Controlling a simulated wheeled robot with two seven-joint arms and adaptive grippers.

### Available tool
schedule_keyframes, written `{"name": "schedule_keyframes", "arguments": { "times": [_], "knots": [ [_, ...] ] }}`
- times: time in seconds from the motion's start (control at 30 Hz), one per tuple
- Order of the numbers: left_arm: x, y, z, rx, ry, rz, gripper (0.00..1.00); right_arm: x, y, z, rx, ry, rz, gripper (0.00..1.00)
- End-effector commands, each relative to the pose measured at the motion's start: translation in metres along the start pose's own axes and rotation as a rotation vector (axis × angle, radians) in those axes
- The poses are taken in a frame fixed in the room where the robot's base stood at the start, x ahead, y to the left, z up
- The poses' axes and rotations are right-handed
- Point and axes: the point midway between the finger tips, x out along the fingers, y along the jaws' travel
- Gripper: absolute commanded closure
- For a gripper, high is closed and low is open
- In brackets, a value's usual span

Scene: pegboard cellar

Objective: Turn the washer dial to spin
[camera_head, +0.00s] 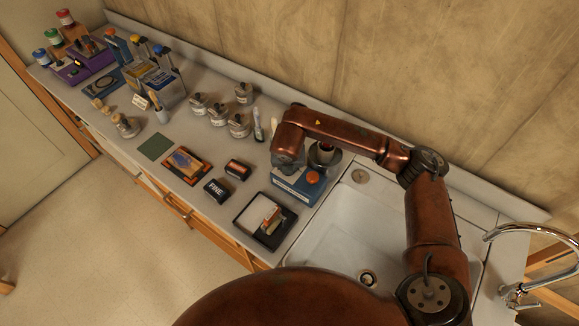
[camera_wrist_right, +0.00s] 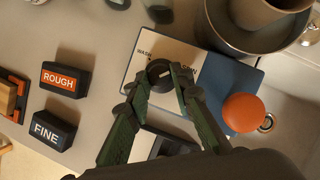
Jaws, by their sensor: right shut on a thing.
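The washer (camera_head: 296,189) is a blue box with a white top panel at the sink's left edge. The wrist view shows its dark round dial (camera_wrist_right: 158,72) on the white panel (camera_wrist_right: 140,52), with WASH lettered to the left and SPIN to the right. My right gripper (camera_wrist_right: 160,78) is shut on the dial, one finger on each side. The fingers hide part of the dial, and I cannot tell where its pointer stands. An orange button (camera_wrist_right: 242,112) sits on the blue part. In the head view my right arm covers the dial. My left gripper is out of view.
A grey metal tub (camera_wrist_right: 255,30) stands at the washer's back. A ROUGH block (camera_wrist_right: 64,80) and a FINE block (camera_wrist_right: 52,131) lie left of it. The sink (camera_head: 345,235) is to the right. Several lidded jars (camera_head: 218,112) stand behind left.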

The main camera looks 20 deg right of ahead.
Motion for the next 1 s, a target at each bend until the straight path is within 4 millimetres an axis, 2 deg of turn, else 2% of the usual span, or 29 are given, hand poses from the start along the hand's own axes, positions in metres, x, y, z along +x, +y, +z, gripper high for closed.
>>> {"name": "schedule_keyframes", "arguments": {
  "times": [0.33, 0.9, 0.93, 1.0],
  "knots": [
    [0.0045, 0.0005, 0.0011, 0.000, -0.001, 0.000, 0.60, 0.0010, 0.0022, 0.0005, 0.141, -0.001, -0.056, 1.00],
    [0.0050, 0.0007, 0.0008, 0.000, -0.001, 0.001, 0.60, 0.0011, 0.0019, 0.0005, 0.170, 0.000, -0.069, 1.00],
    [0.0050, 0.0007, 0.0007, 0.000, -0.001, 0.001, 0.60, 0.0011, 0.0019, 0.0005, 0.169, 0.000, -0.069, 0.78],
    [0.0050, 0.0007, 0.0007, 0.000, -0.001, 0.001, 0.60, 0.0010, 0.0018, 0.0005, 0.169, 0.000, -0.069, 0.73]
  ]
}}
